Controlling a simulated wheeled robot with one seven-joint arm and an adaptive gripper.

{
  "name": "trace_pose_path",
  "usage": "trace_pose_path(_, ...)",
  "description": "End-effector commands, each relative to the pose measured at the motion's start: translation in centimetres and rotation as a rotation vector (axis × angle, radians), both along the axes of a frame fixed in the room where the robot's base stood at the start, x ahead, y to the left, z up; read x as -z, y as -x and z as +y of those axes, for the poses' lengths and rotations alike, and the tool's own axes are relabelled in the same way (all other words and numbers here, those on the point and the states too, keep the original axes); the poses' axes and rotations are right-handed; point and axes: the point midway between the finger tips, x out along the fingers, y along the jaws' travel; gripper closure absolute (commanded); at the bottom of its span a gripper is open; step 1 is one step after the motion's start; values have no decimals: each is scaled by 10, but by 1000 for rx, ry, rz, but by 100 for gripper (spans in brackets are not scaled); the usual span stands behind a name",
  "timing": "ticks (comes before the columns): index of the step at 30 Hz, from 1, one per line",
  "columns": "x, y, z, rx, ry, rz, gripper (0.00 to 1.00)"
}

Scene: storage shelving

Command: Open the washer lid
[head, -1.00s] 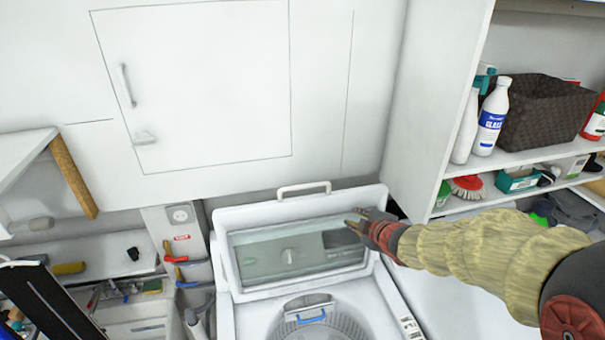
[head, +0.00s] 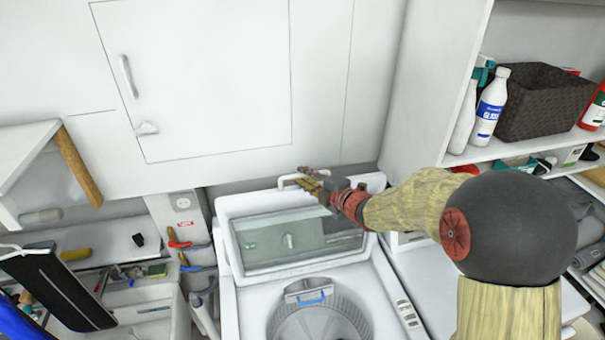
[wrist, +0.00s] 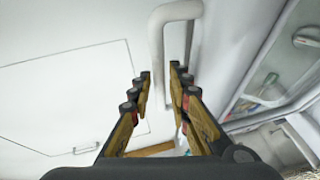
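The washer lid (head: 232,206) stands raised and tilted back, with its glass window (head: 290,240) facing me. The washer's drum opening is uncovered below it. The lid's white handle (head: 285,182) is on its top edge. The handle also shows large in the wrist view (wrist: 156,50), just past my fingertips. My gripper (head: 303,174) is at the top of the lid, beside the handle's right part. In the wrist view my gripper (wrist: 159,73) has its two fingers apart, with nothing held between them. Whether a finger touches the handle I cannot tell. My gripper hides part of the handle in the head view.
A white wall with a cabinet door (head: 200,80) is close behind the lid. Shelves with bottles (head: 489,110) and a dark basket (head: 542,103) stand at right. Tools with red and blue handles (head: 180,240) are left of the washer (head: 250,300).

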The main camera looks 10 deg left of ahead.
Motion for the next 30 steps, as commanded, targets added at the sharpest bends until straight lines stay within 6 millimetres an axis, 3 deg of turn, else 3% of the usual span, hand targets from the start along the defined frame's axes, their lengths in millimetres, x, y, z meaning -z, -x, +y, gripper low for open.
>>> trace_pose_path(14, 4, -8, 10, 0, 1, 1, 81)
trace_pose_path(24, 4, -8, 10, 0, 1, 1, 100)
trace_pose_path(30, 4, -8, 9, 0, 1, 2, 100)
